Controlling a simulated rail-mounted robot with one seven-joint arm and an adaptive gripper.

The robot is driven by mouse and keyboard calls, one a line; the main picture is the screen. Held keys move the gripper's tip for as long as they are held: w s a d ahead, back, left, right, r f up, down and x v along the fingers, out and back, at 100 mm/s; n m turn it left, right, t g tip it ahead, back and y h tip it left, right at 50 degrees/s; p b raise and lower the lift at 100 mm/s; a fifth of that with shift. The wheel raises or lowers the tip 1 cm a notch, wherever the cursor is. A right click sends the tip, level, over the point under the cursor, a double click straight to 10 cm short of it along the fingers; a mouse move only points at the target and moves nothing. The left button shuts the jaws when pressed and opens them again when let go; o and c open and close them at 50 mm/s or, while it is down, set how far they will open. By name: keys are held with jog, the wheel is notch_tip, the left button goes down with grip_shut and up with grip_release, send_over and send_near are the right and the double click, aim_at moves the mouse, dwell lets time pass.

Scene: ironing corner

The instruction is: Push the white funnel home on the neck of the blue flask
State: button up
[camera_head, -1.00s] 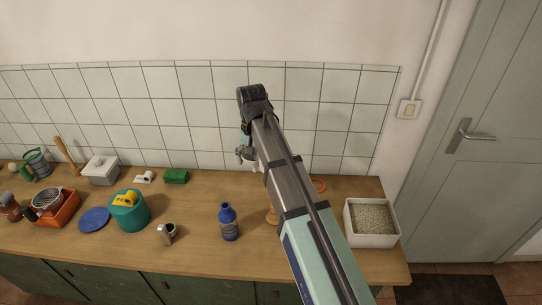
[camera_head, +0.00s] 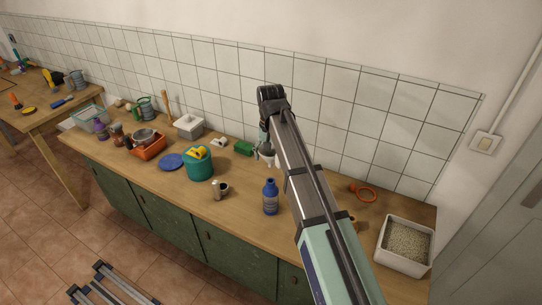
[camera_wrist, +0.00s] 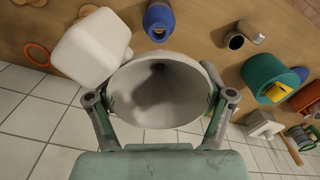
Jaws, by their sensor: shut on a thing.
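The blue flask (camera_head: 271,198) stands upright on the wooden counter, in front of and below my gripper in the head view. In the wrist view its open neck and blue body (camera_wrist: 159,22) show at the top, just beyond the funnel. My gripper (camera_wrist: 160,100) is shut on the white funnel (camera_wrist: 160,90), with a finger on each side of its wide mouth. The funnel is held in the air, apart from the flask. Its spout is hidden in the wrist view. In the head view the gripper (camera_head: 264,150) is small and partly hidden by my arm.
A metal cup (camera_head: 219,190) and a teal tub (camera_head: 199,167) stand left of the flask. A white box of pale grains (camera_head: 405,245) and an orange ring (camera_head: 366,195) are to the right. A white blocky object (camera_wrist: 90,45) shows beside the funnel. The tiled wall is behind.

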aim_at(271, 166)
jog(key=shift+r, duration=0.1)
jog(key=shift+f+b, duration=0.9)
jog(key=shift+f, duration=2)
jog(key=shift+f+b, duration=0.4)
jog(key=shift+f, duration=0.75)
jog(key=shift+f, duration=0.7)
jog(key=shift+s+f+b, duration=0.1)
jog(key=shift+f+b, duration=0.15)
jog(key=shift+b, duration=0.05)
jog(key=o, duration=1)
jog(key=shift+o, duration=0.2)
notch_tip(271, 166, up, 12)
jog(key=shift+r, duration=0.1)
